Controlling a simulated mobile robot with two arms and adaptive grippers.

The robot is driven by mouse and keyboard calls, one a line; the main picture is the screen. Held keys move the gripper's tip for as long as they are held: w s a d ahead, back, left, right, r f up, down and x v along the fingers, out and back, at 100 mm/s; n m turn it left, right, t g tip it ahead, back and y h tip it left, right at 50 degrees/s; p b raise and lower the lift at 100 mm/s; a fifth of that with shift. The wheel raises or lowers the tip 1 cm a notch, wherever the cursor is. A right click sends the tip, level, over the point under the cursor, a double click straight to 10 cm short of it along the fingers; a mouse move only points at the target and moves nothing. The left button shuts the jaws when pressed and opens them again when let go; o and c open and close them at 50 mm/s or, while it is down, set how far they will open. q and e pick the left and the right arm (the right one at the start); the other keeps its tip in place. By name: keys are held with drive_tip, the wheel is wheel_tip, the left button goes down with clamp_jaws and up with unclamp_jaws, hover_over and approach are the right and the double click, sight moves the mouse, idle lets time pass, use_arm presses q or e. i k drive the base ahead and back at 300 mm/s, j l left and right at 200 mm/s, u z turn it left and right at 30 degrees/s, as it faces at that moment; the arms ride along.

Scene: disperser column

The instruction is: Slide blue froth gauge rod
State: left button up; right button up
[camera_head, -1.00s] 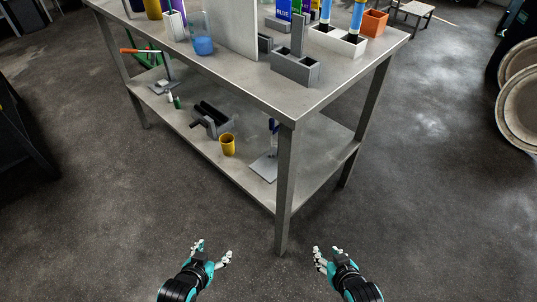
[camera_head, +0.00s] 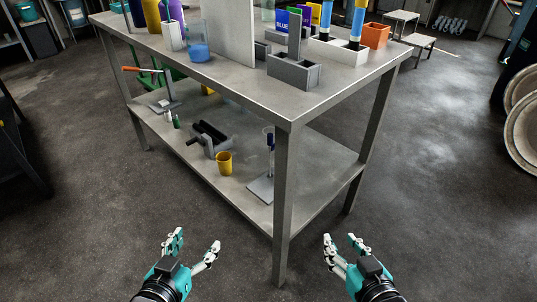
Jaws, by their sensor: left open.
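A thin rod with a dark blue part (camera_head: 270,141) stands upright on a grey plate stand on the lower shelf of the metal table. On the tabletop, two light-blue cylinders with yellow bands (camera_head: 357,22) stand in a white holder, and a sign reading "BLUE" (camera_head: 282,20) stands behind a grey block. I cannot tell which of these is the froth gauge rod. My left gripper (camera_head: 196,243) is open and empty, low over the floor in front of the table. My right gripper (camera_head: 341,244) is open and empty, right of the front table leg.
The metal table (camera_head: 200,74) has its near corner and leg between my grippers. A grey open box (camera_head: 294,72), an orange box (camera_head: 375,35) and a beaker with blue liquid (camera_head: 199,50) are on top. A yellow cup (camera_head: 225,163) is on the shelf.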

sight(270, 176)
drive_tip(key=j, duration=0.3)
drive_tip(key=i+j+u, duration=0.15)
drive_tip(key=i+j, duration=0.75)
drive_tip(key=j, duration=0.1)
